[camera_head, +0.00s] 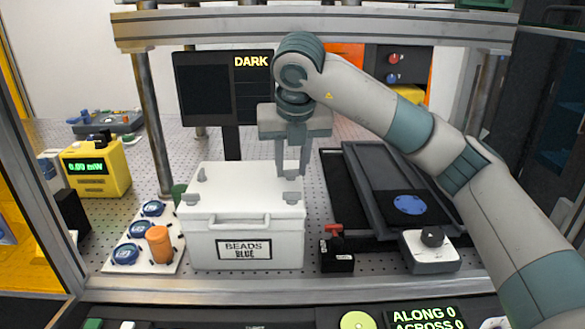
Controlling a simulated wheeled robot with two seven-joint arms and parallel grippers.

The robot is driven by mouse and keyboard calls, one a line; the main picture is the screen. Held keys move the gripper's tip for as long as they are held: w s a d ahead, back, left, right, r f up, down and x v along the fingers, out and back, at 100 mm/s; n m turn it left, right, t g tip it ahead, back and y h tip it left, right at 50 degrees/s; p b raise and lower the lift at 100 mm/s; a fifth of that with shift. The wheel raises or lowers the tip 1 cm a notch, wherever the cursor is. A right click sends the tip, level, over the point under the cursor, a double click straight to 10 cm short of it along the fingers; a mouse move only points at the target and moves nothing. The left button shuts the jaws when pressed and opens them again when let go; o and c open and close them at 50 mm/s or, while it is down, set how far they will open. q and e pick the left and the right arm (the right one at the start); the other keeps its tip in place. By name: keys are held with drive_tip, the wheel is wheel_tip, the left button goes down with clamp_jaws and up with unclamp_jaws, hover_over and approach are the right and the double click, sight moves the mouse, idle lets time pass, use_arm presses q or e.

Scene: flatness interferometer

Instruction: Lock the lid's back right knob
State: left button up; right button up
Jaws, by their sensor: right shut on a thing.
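A white box (246,222) labelled "BEADS BLUE" stands on the perforated bench with its white lid (240,190) on. Grey knobs sit at the lid's corners: the back left knob (202,174), the front left knob (190,199) and the front right knob (292,198) show. My right gripper (291,170) points straight down over the lid's back right corner, its fingers shut on the back right knob. That knob is mostly hidden by the fingers, so I cannot tell its turn. My left gripper is not in view.
A white plate (112,262) with blue round parts and an orange cylinder (159,244) stand left of the box. A small black block with a red lever (336,256) and a grey knob unit (430,252) stand right. A metal frame bar (300,32) crosses above; a dark monitor (207,92) stands behind.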

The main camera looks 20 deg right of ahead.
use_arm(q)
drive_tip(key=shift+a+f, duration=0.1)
use_arm(e)
drive_tip(key=shift+m, duration=0.4)
drive_tip(key=o, duration=1)
drive_tip(key=shift+o, duration=0.2)
drive_tip(key=shift+r, duration=0.15)
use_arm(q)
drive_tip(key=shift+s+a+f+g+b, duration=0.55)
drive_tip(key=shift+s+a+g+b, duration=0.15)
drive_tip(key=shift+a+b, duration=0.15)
use_arm(e)
drive_tip(key=v, duration=1.7)
drive_tip(key=shift+a, duration=0.25)
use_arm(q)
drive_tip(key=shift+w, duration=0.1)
use_arm(e)
drive_tip(key=shift+w+r, duration=0.1)
drive_tip(key=shift+r, duration=0.1)
